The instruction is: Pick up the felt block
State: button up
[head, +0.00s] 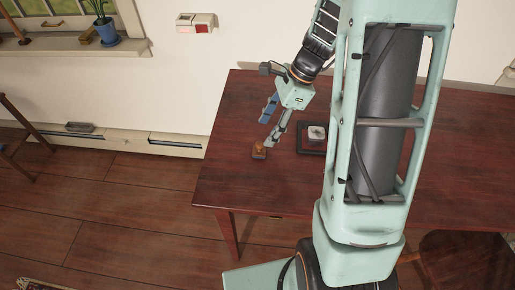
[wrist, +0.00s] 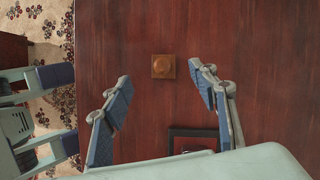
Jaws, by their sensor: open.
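A small brown square block (wrist: 164,67) with a round raised top sits on the dark red table. It also shows in the head view (head: 259,151) near the table's left edge. A pale grey block (head: 317,132) sits in a dark square frame. I cannot tell from the surfaces which of these is felt. My gripper (head: 268,124) is open and empty, pointing down near the brown block. In the wrist view the brown block appears between and slightly beyond the fingertips (wrist: 160,76), with no visible contact.
The dark-rimmed frame (head: 302,151) lies right of my gripper; part of it shows in the wrist view (wrist: 174,132). The table (head: 240,185) is otherwise mostly bare around the brown block. Its left edge is close by. A windowsill with a potted plant (head: 105,30) is at upper left.

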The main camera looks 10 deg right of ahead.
aim_at(261, 142)
jog(key=x, duration=0.2)
jog(key=b+x, duration=0.1)
jog(key=x, duration=0.5)
jog(key=shift+w+d+f, duration=0.2)
jog(key=shift+d+f, duration=0.1)
jog(key=c, duration=1.2)
